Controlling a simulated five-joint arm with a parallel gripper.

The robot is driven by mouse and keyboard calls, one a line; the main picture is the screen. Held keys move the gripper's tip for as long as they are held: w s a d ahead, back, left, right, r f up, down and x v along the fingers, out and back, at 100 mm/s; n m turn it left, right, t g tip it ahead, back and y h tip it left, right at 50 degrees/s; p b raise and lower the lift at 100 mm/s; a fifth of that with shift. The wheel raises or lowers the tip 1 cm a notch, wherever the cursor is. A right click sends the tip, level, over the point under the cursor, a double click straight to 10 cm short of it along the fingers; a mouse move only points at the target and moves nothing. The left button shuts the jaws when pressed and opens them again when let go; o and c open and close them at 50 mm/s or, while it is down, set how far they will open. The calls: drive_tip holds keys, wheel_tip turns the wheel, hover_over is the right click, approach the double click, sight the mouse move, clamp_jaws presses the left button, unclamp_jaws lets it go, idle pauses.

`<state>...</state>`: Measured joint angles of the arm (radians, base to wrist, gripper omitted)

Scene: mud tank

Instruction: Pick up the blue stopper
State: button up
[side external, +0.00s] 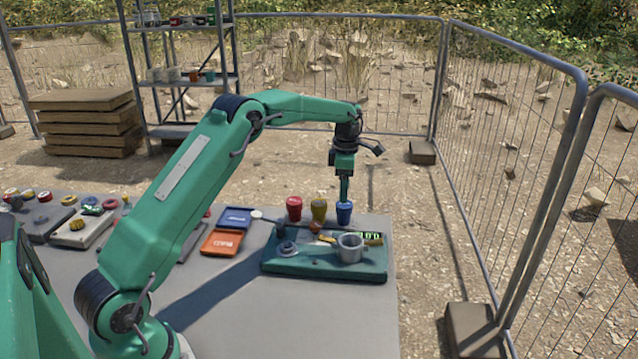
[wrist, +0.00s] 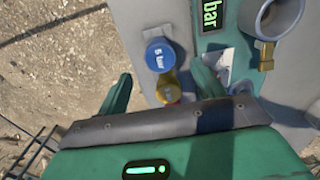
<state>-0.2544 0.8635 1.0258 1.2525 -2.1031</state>
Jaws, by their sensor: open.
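The blue stopper (side external: 344,213) stands upright at the right end of a row of three stoppers, near the table's far edge. In the wrist view its round, marked blue top (wrist: 160,54) faces me. My gripper (side external: 344,198) points down directly over it, with the fingertips at about the height of its top. In the wrist view my gripper (wrist: 160,70) is open, one finger to each side of the row, and the blue stopper lies a little beyond the line between the tips. I cannot tell whether a finger touches it.
A yellow stopper (side external: 319,210) and a red stopper (side external: 294,208) stand close by on the left. A teal panel (side external: 325,269) with a grey cup (side external: 350,247) and green display lies in front. Blue and orange trays (side external: 221,242) lie left. Mesh fencing (side external: 500,170) stands right.

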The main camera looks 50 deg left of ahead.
sight(344, 213)
drive_tip(key=shift+f, duration=0.5)
drive_tip(key=shift+f, duration=2.6)
drive_tip(key=c, duration=1.1)
drive_tip(key=shift+r, duration=0.1)
